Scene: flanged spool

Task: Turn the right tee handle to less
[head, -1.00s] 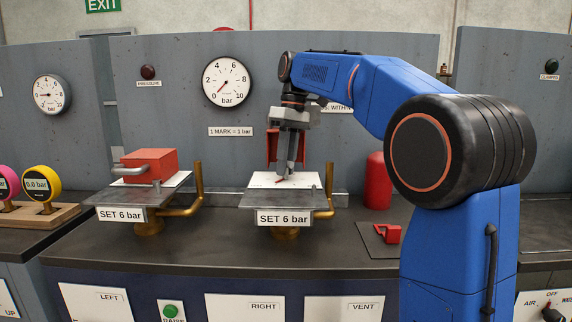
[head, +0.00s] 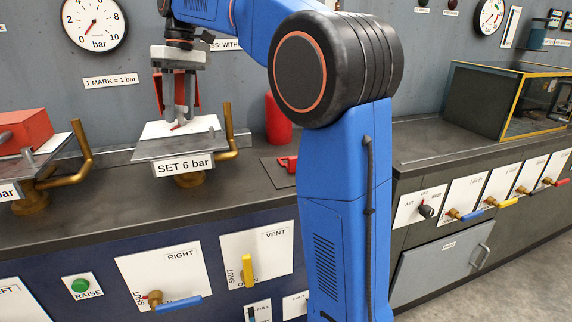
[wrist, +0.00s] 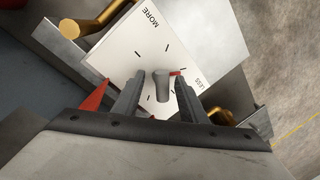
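The right tee handle (wrist: 162,86) is grey with a red pointer at its head, which points towards the LESS side of its white dial plate (wrist: 120,50). The plate has tick marks and the words MORE and LESS; it lies on the right stand marked SET 6 bar (head: 183,167). My gripper (wrist: 160,80) points down over the plate, its two grey fingers on either side of the handle. Gaps show between handle and fingers, so it looks open around the handle. In the head view my gripper (head: 180,122) hides most of the handle.
A left stand with a red block (head: 25,132) is to the left. A brass pipe (head: 229,130) rises beside the right stand. A red cylinder (head: 277,120) and a small red part stand right of it. A gauge (head: 93,24) hangs behind, needle low.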

